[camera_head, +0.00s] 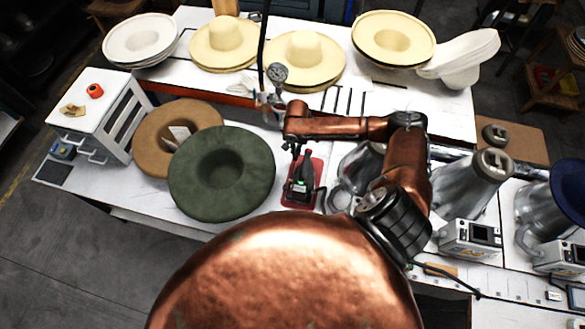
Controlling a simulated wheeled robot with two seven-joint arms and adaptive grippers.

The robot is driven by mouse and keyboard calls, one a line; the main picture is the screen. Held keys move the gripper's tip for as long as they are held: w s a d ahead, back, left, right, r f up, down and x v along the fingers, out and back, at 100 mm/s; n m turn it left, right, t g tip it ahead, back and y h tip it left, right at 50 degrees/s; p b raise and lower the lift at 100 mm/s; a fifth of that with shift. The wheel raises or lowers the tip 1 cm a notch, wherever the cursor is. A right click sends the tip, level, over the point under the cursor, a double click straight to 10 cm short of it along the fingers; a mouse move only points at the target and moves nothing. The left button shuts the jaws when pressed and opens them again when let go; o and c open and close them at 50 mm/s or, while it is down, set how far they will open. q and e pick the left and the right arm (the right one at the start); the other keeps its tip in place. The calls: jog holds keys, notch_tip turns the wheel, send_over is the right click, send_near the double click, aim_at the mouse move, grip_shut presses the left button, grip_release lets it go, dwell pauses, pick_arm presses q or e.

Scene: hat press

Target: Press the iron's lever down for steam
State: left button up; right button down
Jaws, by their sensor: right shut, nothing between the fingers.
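The iron (300,188) is small and dark with a light patch on its front. It stands on a red pad (317,172) on the white table, right of the green hat. My right arm reaches in from the right, and my right gripper (291,152) hangs just above the iron's top. The gripper is shut and empty. It is small and dark here, and I cannot tell whether it touches the iron. I cannot make out the iron's lever. My left gripper is not in view.
A green hat (221,173) and a brown hat (165,132) lie close left of the iron. A gauge (277,73) on a pipe rises behind it. Metal steamers (465,190) stand on the right. Straw hats (303,58) line the back table.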

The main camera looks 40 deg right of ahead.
jog(key=shift+f, duration=1)
notch_tip(320, 180, up, 7)
jog(key=p, duration=0.8)
dwell(0.4)
dwell(0.4)
